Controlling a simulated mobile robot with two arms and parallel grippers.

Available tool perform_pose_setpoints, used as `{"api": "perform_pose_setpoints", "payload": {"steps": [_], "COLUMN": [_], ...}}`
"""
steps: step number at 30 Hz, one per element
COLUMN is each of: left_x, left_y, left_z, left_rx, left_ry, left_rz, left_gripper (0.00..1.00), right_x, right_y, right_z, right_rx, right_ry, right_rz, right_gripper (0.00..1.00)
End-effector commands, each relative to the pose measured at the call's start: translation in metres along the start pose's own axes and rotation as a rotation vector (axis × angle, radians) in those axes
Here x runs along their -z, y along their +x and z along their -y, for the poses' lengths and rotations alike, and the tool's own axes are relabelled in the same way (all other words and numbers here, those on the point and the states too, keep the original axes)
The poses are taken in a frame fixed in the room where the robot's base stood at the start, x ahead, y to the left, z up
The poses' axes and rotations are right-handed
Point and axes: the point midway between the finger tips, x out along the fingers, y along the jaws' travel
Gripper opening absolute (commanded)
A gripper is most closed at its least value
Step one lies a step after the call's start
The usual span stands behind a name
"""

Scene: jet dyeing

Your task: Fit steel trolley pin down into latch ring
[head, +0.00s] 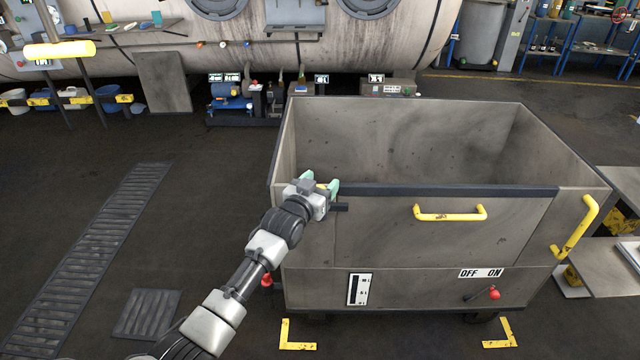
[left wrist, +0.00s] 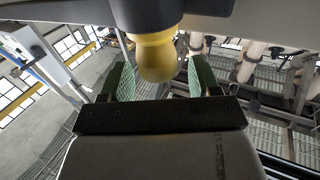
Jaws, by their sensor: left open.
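My left gripper (head: 327,187) is at the near left corner of the grey steel trolley (head: 445,235), close to its dark top rim. Its green fingers are open in the left wrist view (left wrist: 161,80). A rounded yellow knob (left wrist: 156,56) sits between the fingers, under a dark cylinder (left wrist: 146,12); gaps show on both sides of the knob. It looks like the pin's head, but the steel shank is not clear. A small dark bracket (head: 341,207) sticks out beside the gripper; I cannot tell whether it is the latch ring. My right gripper is out of view.
The trolley has a yellow front handle (head: 450,214), a yellow side handle (head: 577,230) and a red-knobbed lever (head: 493,293). Yellow floor marks (head: 296,337) lie below it. The floor to the left is mostly clear, with a grating (head: 95,255). A large vessel (head: 250,50) stands behind.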

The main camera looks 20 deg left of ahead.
Motion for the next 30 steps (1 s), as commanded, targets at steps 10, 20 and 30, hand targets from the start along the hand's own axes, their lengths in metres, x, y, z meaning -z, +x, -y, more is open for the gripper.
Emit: {"api": "perform_pose_setpoints", "payload": {"steps": [10,20,30], "left_x": [-0.001,-0.001,0.0], "left_y": [-0.034,-0.095,-0.108], "left_z": [0.0,0.0,0.0], "left_rx": [0.0,0.0,0.0], "left_ry": [-0.001,0.001,0.0], "left_rz": [0.003,0.002,0.0], "left_gripper": [0.62,0.62,0.62], "right_x": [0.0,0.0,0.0], "right_y": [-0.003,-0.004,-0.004], "right_z": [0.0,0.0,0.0], "right_rx": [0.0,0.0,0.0], "right_ry": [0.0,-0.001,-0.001], "right_rz": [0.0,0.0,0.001], "right_gripper": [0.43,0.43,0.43]}}
